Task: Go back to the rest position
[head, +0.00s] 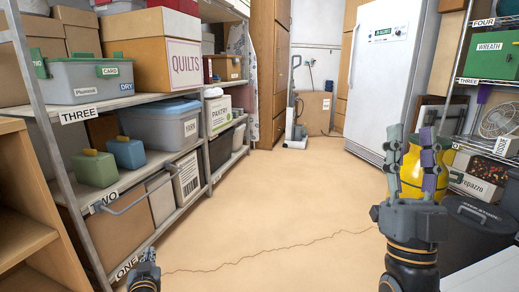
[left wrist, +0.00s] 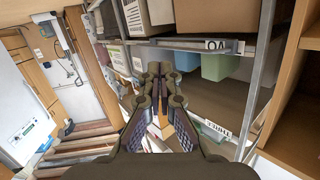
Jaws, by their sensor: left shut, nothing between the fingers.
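My left gripper (head: 146,258) shows only in part at the bottom left of the head view, low beside the shelving. In the left wrist view its fingers (left wrist: 160,72) meet at the tips, with nothing between them, and the shelves lie beyond. My right gripper (head: 412,135) points up at the right of the head view. Its fingers stand apart. A yellow container (head: 412,170) shows between and behind them; it extends past the right finger, and I see no clear grip on it.
Metal shelving (head: 75,115) with bins and boxes runs along the left. A white fridge (head: 385,75) and a rack with a green bin (head: 490,57) stand right. A black lidded bin (head: 475,220) is beside my right arm. The middle floor (head: 270,210) is clear.

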